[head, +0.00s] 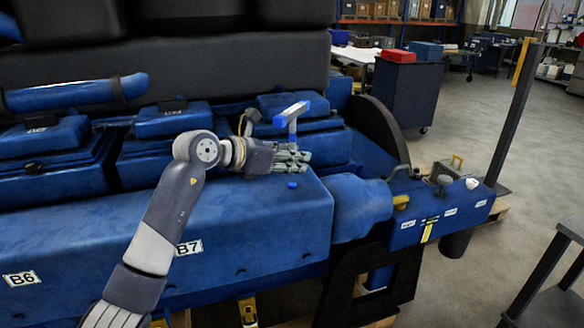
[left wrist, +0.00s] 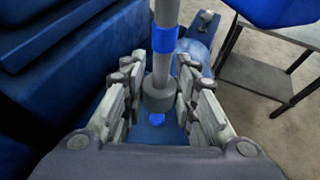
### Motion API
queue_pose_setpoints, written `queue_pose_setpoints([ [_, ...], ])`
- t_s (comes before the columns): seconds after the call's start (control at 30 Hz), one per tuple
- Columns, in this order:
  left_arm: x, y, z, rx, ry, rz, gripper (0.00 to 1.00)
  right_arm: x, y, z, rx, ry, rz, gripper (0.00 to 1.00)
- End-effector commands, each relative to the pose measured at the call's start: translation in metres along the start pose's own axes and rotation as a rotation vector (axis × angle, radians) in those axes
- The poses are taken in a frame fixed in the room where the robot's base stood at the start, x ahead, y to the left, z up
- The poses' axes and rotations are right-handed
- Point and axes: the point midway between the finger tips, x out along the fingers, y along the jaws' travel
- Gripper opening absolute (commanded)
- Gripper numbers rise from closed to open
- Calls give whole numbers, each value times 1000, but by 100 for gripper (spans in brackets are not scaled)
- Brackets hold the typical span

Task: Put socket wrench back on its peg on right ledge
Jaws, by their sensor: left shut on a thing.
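The socket wrench (head: 291,116) is grey with blue parts and stands upright in my left gripper (head: 303,161), its handle on top. In the left wrist view the wrench's grey shaft and blue band (left wrist: 164,40) rise between the fingers of my left gripper (left wrist: 162,95), its wide grey socket end pointing down. The right ledge (head: 440,212) is a blue block at the engine's right end, with small labels and several small items on top. I cannot tell which peg belongs to the wrench. My right gripper is not in view.
A small blue piece (head: 292,185) shows on the engine's blue housing (head: 250,215) just below my gripper. A yellow-handled item (head: 401,201) lies by the ledge. A dark post (head: 515,115) stands right of it. A dark table (head: 560,265) stands at lower right, with open floor between.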

Motion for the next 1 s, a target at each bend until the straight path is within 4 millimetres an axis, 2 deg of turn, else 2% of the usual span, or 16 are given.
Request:
queue_pose_setpoints([
  [0.3,12,0,-28,-3,-2,-1,0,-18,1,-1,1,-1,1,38],
  [1.0,18,0,-43,-2,-2,0,0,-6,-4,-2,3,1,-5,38],
])
